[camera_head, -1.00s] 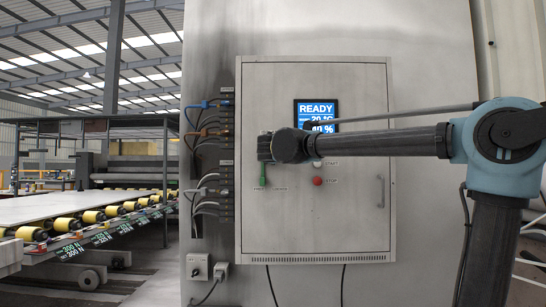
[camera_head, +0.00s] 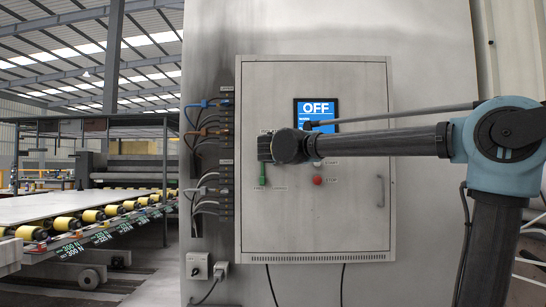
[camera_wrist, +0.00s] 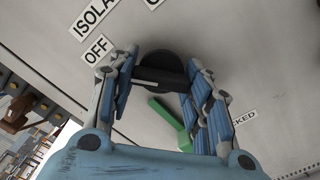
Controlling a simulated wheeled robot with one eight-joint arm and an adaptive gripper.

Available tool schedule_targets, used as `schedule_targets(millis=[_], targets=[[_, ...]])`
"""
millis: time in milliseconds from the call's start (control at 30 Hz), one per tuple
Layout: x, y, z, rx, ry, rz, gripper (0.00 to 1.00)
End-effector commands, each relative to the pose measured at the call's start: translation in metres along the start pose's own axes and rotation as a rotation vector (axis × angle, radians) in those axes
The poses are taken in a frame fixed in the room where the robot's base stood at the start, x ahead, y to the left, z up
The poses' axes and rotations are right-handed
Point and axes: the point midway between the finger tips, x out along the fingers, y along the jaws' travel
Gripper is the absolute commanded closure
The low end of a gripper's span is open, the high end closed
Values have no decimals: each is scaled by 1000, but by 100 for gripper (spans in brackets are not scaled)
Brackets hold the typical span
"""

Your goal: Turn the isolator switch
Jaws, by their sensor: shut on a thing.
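The isolator switch (camera_wrist: 160,68) is a dark round knob with a raised bar and a pale mark, on the grey cabinet door. It shows in the wrist view beside an OFF label (camera_wrist: 99,48) and a partly cut-off "ISOLA" label. My gripper (camera_wrist: 164,60) is shut on the knob, with one blue-padded finger on each side. In the head view my gripper (camera_head: 265,147) is against the door and hides the knob.
The cabinet screen (camera_head: 317,112) reads OFF. A red stop button (camera_head: 317,180) sits right of the lever, and a door handle (camera_head: 381,191) is at the right edge. Cables (camera_head: 205,130) run along the cabinet's left side. A roller conveyor (camera_head: 90,216) stands at the left.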

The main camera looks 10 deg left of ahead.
Motion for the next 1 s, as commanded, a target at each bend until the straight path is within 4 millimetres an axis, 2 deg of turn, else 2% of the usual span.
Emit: schedule_targets(millis=[667, 700, 767, 800, 1000], targets=[[0, -4, 0, -62, 0, -5, 79], [0, -4, 0, -61, 0, -5, 51], [0, -4, 0, -62, 0, -5, 37], [0, -3, 0, -62, 0, -4, 34], [0, -2, 0, -63, 0, -3, 34]])
